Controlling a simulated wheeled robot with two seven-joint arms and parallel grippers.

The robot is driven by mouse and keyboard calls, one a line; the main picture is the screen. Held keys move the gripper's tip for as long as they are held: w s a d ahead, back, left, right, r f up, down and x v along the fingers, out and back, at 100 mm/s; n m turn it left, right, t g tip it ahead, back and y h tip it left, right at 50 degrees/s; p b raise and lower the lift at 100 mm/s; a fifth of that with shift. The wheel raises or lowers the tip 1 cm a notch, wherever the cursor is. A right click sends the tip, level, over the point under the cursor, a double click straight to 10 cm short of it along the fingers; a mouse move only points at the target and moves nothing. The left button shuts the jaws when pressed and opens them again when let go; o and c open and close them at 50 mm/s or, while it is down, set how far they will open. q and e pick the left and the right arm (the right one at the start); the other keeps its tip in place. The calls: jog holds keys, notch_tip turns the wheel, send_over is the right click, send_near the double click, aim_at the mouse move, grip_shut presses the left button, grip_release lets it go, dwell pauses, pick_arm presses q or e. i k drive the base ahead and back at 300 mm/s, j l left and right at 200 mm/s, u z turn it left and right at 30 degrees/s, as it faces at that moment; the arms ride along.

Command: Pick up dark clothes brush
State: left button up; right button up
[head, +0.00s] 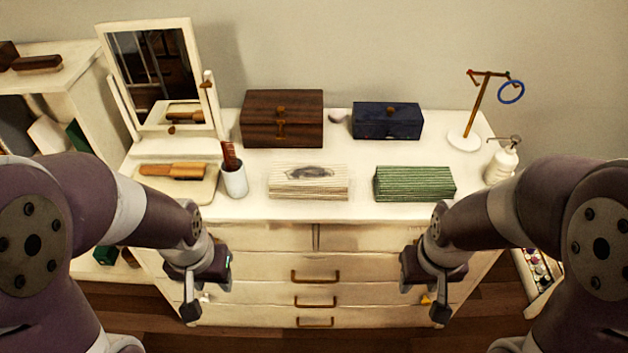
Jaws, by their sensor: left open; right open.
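A dark brown, long, low object (37,63) that looks like the dark clothes brush lies on top of the white shelf (75,65) at the far left. A lighter wooden brush (173,170) lies on a pale tray (196,193) at the left of the dresser top. My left gripper (207,290) is open and empty, in front of the dresser drawers, well to the right of and below the dark brush. My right gripper (424,296) is open and empty in front of the drawers, further right.
The white dresser (360,211) holds a tilting mirror (152,75), a cup with a comb (233,180), brown (265,118) and blue (388,128) boxes, striped boxes, a ring stand (465,142) and a white bottle (501,163). Another dark block (8,53) sits at the shelf's left edge.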

aim_at(52, 64)
jog(key=u, duration=1.45)
